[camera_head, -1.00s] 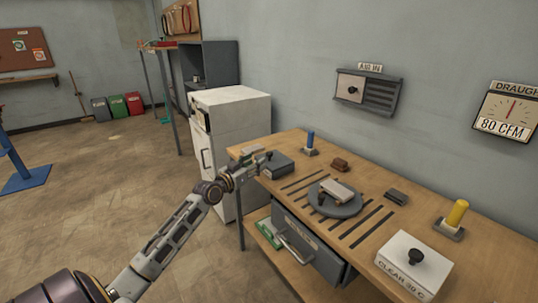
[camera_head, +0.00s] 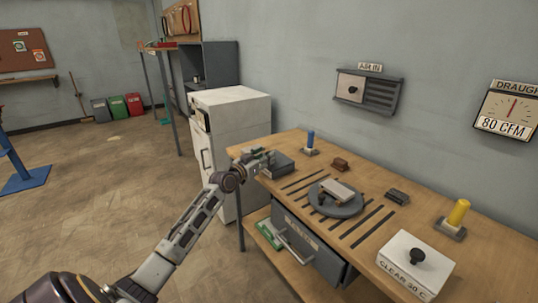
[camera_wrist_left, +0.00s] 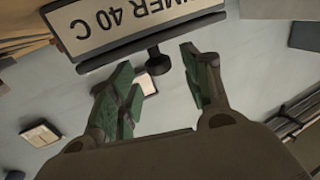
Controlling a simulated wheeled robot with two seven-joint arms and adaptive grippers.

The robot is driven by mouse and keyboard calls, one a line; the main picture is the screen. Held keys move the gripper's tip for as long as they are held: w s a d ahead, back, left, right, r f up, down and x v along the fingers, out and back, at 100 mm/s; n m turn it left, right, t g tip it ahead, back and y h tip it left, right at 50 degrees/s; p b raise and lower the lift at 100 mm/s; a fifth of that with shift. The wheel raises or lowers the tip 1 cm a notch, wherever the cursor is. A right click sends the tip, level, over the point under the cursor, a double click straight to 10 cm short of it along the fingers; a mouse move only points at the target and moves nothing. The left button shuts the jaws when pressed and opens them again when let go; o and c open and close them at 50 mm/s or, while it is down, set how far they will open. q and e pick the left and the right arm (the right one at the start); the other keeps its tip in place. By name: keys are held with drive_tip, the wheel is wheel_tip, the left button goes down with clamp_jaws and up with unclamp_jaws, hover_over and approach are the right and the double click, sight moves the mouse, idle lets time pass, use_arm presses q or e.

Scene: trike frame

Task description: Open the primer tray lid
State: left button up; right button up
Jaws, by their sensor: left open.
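The primer tray (camera_head: 284,167) is a grey box at the far left end of the wooden bench, partly hidden by my left gripper (camera_head: 262,160). In the left wrist view its label plate (camera_wrist_left: 135,28) reads "…IMER 40 C" upside down at the top. A dark round knob (camera_wrist_left: 158,62) on a short stem shows just below the plate. My left gripper's green fingers (camera_wrist_left: 160,75) are open and spread on either side of the knob; I see no clear contact. The lid looks shut. My right gripper is not in view.
A white box (camera_head: 402,270) labelled "CLEAR 30 C" stands at the bench's right. A grey turntable (camera_head: 345,207) with a block on it sits mid-bench. A blue-handled post (camera_head: 310,142) stands behind the tray. A white cabinet (camera_head: 238,120) stands left of the bench.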

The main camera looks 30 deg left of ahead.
use_arm(q)
drive_tip(key=shift+w+d, duration=0.15)
drive_tip(key=shift+w, duration=1.5)
clamp_jaws()
